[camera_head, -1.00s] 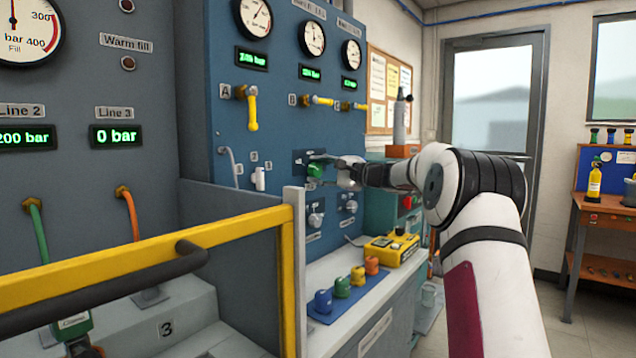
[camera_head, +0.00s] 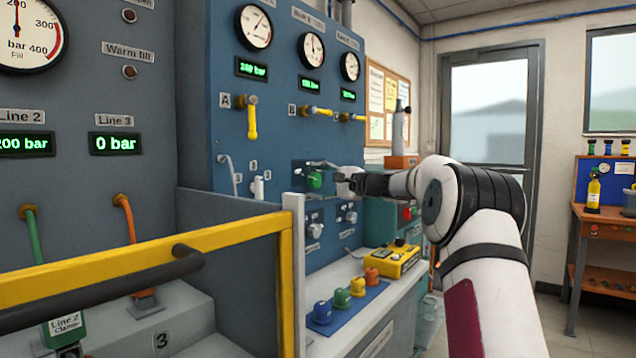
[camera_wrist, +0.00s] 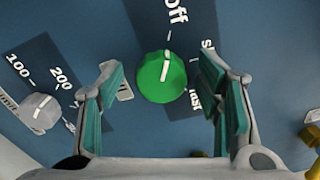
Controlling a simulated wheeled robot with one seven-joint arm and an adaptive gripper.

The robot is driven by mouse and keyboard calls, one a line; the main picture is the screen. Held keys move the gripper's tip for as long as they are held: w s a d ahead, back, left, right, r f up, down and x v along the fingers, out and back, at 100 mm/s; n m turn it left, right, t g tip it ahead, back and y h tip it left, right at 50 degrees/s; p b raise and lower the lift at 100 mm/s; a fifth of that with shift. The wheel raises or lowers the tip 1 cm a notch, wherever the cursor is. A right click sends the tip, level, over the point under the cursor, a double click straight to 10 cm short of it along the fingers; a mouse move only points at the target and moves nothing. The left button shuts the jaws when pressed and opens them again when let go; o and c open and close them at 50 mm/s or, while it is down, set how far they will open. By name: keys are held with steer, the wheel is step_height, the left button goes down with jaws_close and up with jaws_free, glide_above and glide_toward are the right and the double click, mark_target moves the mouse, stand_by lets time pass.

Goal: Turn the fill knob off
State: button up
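The green fill knob (camera_head: 314,181) is on the blue panel, left of my gripper (camera_head: 328,174). In the wrist view the knob (camera_wrist: 161,77) sits between my two fingers (camera_wrist: 160,68), with a visible gap on each side. My gripper is open and empty. The knob's white pointer line points up at the tick below the word "off" (camera_wrist: 177,12). Other labels to the knob's right are partly hidden by the right finger.
A grey dial (camera_wrist: 40,113) with numbers is left of the fingers. More knobs (camera_head: 315,229) sit below the fill knob. A yellow rail (camera_head: 150,260) stands in front. A yellow box (camera_head: 392,260) and several coloured caps (camera_head: 342,297) are on the bench.

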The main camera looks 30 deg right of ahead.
steer(key=v, duration=1.2)
stand_by(0.5)
